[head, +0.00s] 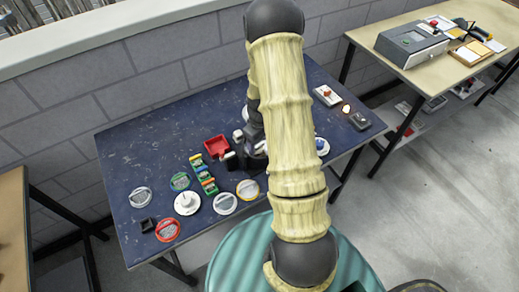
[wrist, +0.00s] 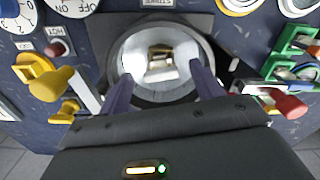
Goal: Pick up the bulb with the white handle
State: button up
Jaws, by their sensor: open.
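In the wrist view a clear, shiny round bulb-like dome (wrist: 160,48) on a dark base lies straight ahead, between my two purple fingers. A small gold and pale part shows inside it. I cannot tell whether a white handle belongs to it. My gripper (wrist: 161,84) is open, its fingers apart on the left and right sides of the dome; I cannot tell whether they touch it. In the head view my gripper (head: 245,155) is low over the blue table, and my arm hides much of what lies under and behind it.
The blue table (head: 140,165) holds several round dials, a white disc with a knob (head: 187,203), a red tray (head: 216,146) and a green-yellow block row (head: 203,173). A small glowing lamp (head: 346,109) lies right of my arm. Yellow (wrist: 45,80) and red (wrist: 290,106) handles flank my fingers.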

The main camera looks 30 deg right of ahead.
aim_at(260, 145)
jog(key=shift+w+f+p, duration=0.15)
jog(key=shift+f+p, duration=0.15)
jog(key=shift+f, duration=1.3)
jog(key=c, duration=1.1)
jog(key=shift+r, duration=0.15)
notch_tip(260, 145, up, 10)
jog(key=shift+f+b, duration=0.1)
jog(key=shift+b, duration=0.7)
